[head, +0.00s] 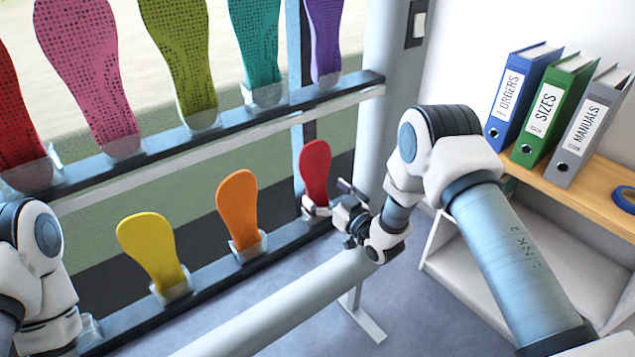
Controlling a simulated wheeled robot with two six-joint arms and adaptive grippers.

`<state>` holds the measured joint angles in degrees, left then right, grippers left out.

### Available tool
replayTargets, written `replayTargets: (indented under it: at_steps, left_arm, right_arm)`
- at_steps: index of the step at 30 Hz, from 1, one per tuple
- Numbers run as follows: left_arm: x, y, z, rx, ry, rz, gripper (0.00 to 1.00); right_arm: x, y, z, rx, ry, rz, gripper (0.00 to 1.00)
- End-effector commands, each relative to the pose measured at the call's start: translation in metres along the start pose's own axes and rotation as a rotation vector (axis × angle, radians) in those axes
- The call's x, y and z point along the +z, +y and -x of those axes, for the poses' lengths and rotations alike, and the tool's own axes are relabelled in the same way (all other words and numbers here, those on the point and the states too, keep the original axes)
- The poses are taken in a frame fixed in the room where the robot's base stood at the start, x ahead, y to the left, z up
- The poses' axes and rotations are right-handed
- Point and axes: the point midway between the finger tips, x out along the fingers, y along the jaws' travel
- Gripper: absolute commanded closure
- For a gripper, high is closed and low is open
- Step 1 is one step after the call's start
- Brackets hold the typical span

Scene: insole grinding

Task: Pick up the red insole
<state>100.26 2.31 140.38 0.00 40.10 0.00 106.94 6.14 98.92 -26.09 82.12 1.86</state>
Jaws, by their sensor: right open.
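A small red insole (315,170) stands upright in a clear holder at the right end of the lower rack (210,270). My right gripper (329,197) is open at the lower right side of this insole, with one fingertip in front of its base. I cannot tell whether the gripper touches it. A larger dark red perforated insole (14,115) stands at the left end of the upper rack. Part of my left arm shows at the lower left, but its gripper is out of view.
Orange (238,207) and yellow (151,248) insoles stand left of the small red one. Pink (80,60), olive (180,50), teal (258,40) and purple (324,35) insoles fill the upper rack. A grey post (385,90) rises close behind my right gripper. Binders (545,110) stand on a shelf at right.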

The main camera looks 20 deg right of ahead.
Motion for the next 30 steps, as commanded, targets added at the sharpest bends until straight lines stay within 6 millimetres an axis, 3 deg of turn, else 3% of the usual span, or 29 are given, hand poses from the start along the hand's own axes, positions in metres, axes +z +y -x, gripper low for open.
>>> replayTargets:
  at_steps: [4,11,12,17,30]
  left_arm:
    - [0.000,0.000,0.005,0.000,0.001,0.000,0.60]
    - [0.000,0.000,0.005,0.000,0.000,0.000,0.60]
    - [0.000,0.000,0.005,0.000,0.000,0.000,0.60]
    - [0.000,0.000,0.005,0.000,0.000,0.000,0.60]
    - [0.000,0.000,0.005,0.000,0.000,0.000,0.60]
  right_arm:
    - [-0.002,-0.001,-0.026,-0.002,0.001,0.001,0.00]
    - [-0.001,0.000,-0.032,0.000,0.000,0.000,0.00]
    - [-0.001,0.000,-0.032,0.000,0.000,0.000,0.04]
    - [-0.001,0.000,-0.032,0.000,0.000,0.000,0.60]
    - [-0.007,0.000,-0.032,0.000,0.000,0.000,0.62]
